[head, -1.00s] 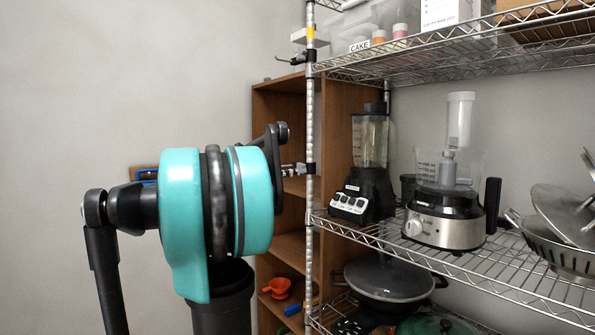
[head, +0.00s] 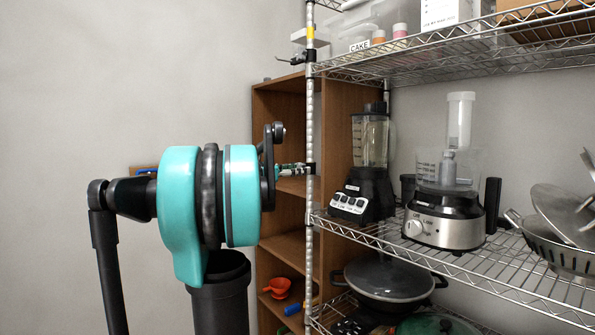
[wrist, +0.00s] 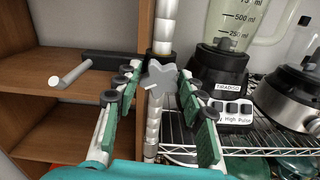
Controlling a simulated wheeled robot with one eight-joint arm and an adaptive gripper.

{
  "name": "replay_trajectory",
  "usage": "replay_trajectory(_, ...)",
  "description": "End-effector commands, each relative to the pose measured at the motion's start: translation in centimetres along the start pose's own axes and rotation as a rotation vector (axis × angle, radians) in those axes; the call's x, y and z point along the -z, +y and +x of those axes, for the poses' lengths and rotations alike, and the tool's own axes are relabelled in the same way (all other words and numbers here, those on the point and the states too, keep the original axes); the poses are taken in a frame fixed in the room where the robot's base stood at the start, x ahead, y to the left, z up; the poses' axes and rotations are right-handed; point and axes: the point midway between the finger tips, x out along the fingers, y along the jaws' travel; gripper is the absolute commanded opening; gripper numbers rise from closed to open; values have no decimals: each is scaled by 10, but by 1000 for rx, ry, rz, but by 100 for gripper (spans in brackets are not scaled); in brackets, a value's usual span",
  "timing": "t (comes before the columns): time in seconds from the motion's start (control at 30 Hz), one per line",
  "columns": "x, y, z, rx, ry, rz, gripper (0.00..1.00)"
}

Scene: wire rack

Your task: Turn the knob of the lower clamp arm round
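The lower clamp arm's knob (wrist: 158,77) is a grey star shape on the front of the metal rack post in the wrist view. Its black arm (wrist: 104,60) runs left from the post, with a pale rod (wrist: 70,75) sticking out at its left end. My gripper (wrist: 158,86) is open, its two green-padded fingers either side of the knob, fingertips close to it. I cannot tell whether they touch it. In the head view my gripper (head: 294,170) shows small at the post, mostly behind my arm. The upper clamp (head: 298,57) sits higher on the post.
The wire shelf (head: 400,237) right of the post carries a blender (head: 362,195) and a food processor (head: 444,232). A wooden bookcase (head: 284,130) stands behind the post. The upper wire shelf (head: 440,60) holds boxes. Open space lies left of my arm.

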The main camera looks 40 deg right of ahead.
Motion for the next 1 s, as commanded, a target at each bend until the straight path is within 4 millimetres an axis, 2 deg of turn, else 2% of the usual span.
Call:
replay_trajectory(0.03, 0, 0, 0, 0, 0, 0, 30)
replay_trajectory(0.23, 0, 0, 0, 0, 0, 0, 6)
replay_trajectory(0.43, 0, 0, 0, 0, 0, 52, 5)
replay_trajectory(0.8, 0, 0, 0, 0, 0, 384, 5)
replay_trajectory(1.0, 0, 0, 0, 0, 0, 437, 5)
